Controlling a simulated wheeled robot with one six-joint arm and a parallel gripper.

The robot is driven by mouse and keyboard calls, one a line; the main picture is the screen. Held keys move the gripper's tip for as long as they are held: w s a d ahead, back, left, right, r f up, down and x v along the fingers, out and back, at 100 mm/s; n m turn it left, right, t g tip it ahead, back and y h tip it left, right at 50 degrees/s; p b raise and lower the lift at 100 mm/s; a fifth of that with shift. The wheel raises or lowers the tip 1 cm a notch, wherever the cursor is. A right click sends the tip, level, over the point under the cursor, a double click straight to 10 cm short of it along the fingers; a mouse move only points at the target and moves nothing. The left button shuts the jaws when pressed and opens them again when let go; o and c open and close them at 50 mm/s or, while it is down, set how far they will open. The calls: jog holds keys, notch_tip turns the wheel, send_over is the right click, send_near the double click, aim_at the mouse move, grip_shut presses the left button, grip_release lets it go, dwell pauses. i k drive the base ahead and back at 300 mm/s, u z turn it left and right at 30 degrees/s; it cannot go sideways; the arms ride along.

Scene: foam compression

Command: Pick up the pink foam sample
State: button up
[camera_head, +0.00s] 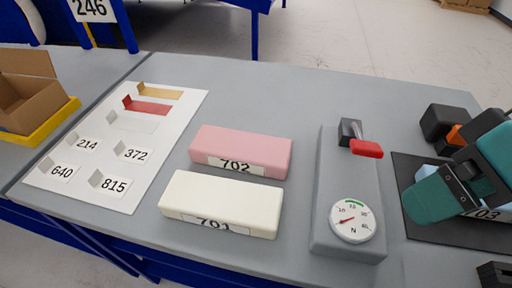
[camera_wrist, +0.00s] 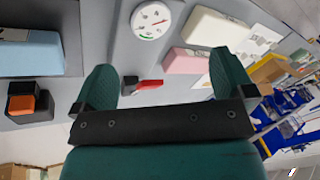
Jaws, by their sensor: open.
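The pink foam sample (camera_head: 241,148), a block labelled 702, lies on the grey table just behind the white foam block (camera_head: 222,200) labelled 701. In the wrist view the pink foam sample (camera_wrist: 193,61) shows beyond the fingers, right of centre, partly hidden by the right finger. My gripper (camera_wrist: 166,82) is open with its teal fingers apart and nothing held between them. In the head view my gripper (camera_head: 445,192) is at the far right, above the dark mat and well right of the pink sample.
A grey force gauge (camera_head: 340,200) with a dial and red lever stands between the pink sample and my gripper. A dark mat (camera_head: 422,225) bears a light blue block labelled 703. A white board (camera_head: 112,190) with tags and a cardboard box (camera_head: 27,90) are at left.

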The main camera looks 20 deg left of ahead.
aim_at(265, 156)
jog(key=z, duration=0.5)
jog(key=k, duration=1.2)
jog(key=u, duration=0.05)
jog(key=i, duration=0.45)
jog(key=u, duration=1.15)
jog(key=i, duration=0.6)
jog(key=u, duration=0.5)
